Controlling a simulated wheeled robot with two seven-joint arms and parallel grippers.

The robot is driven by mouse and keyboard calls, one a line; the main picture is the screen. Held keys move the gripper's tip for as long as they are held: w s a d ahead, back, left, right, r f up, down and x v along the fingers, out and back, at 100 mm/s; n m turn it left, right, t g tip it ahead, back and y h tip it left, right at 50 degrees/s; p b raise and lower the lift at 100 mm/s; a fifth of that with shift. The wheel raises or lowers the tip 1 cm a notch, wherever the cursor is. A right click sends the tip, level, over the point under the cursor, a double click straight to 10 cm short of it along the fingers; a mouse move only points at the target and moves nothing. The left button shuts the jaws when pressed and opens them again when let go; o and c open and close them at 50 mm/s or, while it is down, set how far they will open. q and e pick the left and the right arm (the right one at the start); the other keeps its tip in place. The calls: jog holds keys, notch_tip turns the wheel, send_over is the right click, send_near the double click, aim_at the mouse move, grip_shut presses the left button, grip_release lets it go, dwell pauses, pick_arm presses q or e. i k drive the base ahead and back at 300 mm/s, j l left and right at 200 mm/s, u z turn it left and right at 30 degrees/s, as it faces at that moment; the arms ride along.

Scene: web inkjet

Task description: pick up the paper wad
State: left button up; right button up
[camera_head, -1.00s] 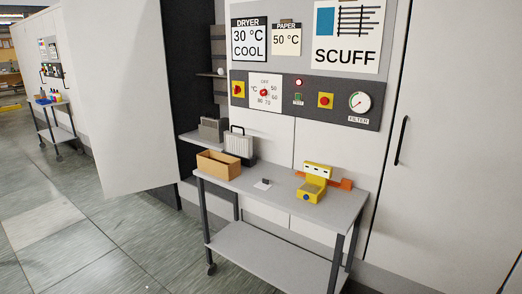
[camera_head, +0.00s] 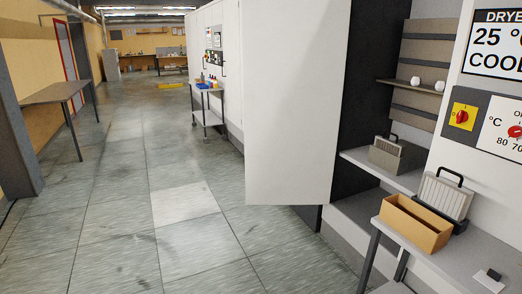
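Two small white rounded lumps, which look like paper wads, sit side by side on an upper shelf inside the open cabinet at the right: the left wad (camera_head: 415,81) and the right wad (camera_head: 440,86). They are too small to tell their texture. Neither of my grippers is in view.
The white cabinet door (camera_head: 292,100) stands open left of the shelves. A lower shelf holds a grey finned block (camera_head: 386,153). A cart (camera_head: 477,256) in front carries an open cardboard box (camera_head: 413,222) and a handled filter (camera_head: 445,194).

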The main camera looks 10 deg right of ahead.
aim_at(415, 80)
jog(key=i+j, duration=0.1)
jog(key=i, duration=1.85)
